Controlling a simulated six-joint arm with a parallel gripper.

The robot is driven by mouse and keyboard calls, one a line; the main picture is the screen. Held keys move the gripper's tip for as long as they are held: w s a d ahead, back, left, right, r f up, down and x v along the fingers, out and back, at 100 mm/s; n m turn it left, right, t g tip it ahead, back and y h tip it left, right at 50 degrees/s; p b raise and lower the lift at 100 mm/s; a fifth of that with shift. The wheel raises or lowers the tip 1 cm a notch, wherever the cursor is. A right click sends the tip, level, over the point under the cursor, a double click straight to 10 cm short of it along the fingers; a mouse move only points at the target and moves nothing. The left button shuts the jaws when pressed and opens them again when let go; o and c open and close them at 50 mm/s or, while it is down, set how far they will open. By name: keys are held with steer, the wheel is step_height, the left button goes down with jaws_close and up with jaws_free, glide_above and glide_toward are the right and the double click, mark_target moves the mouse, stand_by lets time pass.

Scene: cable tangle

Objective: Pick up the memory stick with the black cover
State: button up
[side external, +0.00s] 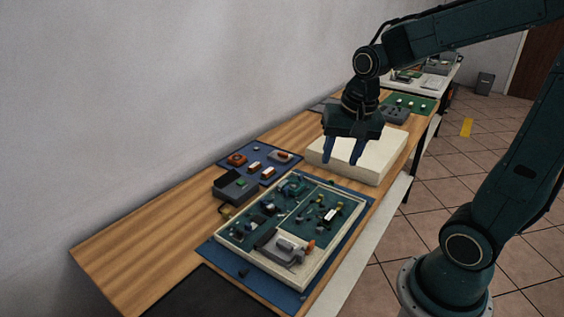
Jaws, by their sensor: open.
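My gripper (342,158) is open and empty, with its two dark blue fingers pointing down. It hangs above or in front of the cream block (378,150); the exact height is hard to tell. A framed green board (285,228) with several small parts lies nearer the camera, below and left of my gripper in the picture. A small white-and-dark piece (330,213) lies on its right section. A small black piece (243,272) lies on the blue mat (262,287) by the frame's front edge. I cannot tell which small piece is the memory stick with the black cover.
A dark open box (234,187) and a blue tray (250,153) with small parts stand left of the board. A black mat (200,295) lies at the front. More equipment (407,103) stands at the back. Bare wood (140,240) is free at left.

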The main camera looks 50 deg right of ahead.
steer(key=w+d+f+m+g, duration=0.2)
steer(key=w+d+f+m, duration=0.1)
steer(key=d+f+m, duration=0.4)
step_height(320, 180, down, 3)
steer(key=shift+w+d+r+m+y, duration=0.2)
steer(key=shift+w+d+m+y, duration=0.1)
steer(key=shift+w+m, duration=0.1)
steer(key=shift+f, duration=0.1)
glide_above(330, 215)
steer(key=shift+s+d+f, duration=0.1)
steer(key=shift+f, duration=2)
steer(key=shift+s+d+f, duration=0.1)
steer(key=shift+f, duration=2)
steer(key=shift+f, duration=0.1)
steer(key=shift+w+a+f, duration=0.15)
steer(key=shift+f, duration=2.35)
